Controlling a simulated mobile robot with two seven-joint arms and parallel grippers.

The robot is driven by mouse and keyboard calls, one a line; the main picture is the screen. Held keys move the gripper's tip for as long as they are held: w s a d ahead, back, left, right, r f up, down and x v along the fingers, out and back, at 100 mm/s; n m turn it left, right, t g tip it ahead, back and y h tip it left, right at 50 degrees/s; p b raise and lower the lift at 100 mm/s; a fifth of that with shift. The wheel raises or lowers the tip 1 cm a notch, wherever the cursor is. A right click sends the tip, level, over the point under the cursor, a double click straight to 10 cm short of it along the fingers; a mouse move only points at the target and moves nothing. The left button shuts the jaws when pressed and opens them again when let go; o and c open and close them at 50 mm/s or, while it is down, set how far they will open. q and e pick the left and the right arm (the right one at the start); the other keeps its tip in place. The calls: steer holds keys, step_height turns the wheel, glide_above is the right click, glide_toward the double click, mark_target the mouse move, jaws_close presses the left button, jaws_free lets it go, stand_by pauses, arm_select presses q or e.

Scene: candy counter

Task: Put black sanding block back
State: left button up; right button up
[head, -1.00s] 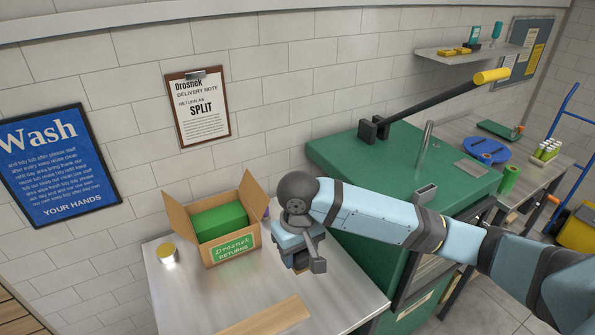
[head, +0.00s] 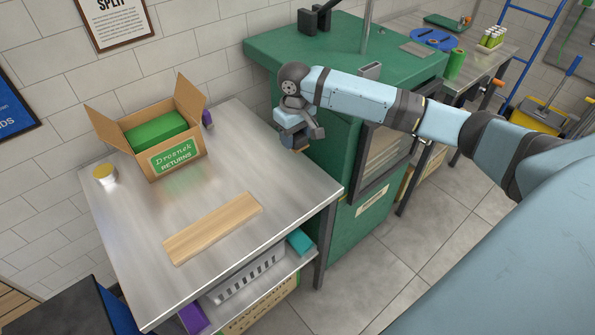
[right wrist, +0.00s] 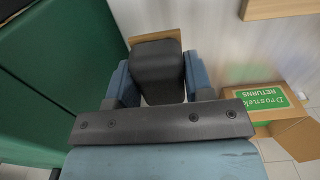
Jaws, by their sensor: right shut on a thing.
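My right gripper (head: 295,140) is at the right edge of the steel table, beside the green machine. In the right wrist view its two blue fingers (right wrist: 158,84) are shut on the black sanding block (right wrist: 157,66). The block is dark with a tan layer showing at its far edge. In the head view the gripper mostly hides the block, and only a small brownish bit shows below the fingers. I cannot tell the exact gap between block and table. My left gripper is not in view.
An open carton marked "Drosnek Returns" (head: 178,158) holds a green box (head: 156,129). A yellow-lidded jar (head: 105,175) and a wooden board (head: 213,227) are on the steel table (head: 265,185). The green machine (head: 345,200) stands close on the right. A grey basket (head: 248,278) sits below.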

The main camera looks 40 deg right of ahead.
mark_target(296, 179)
step_height(296, 179, down, 14)
steer(key=shift+b, duration=0.35)
steer(key=o, duration=0.8)
steer(key=shift+f, duration=0.1)
steer(key=shift+o, duration=0.3)
step_height(296, 179, up, 12)
steer(key=shift+r+p, duration=0.2)
steer(key=shift+p, duration=0.1)
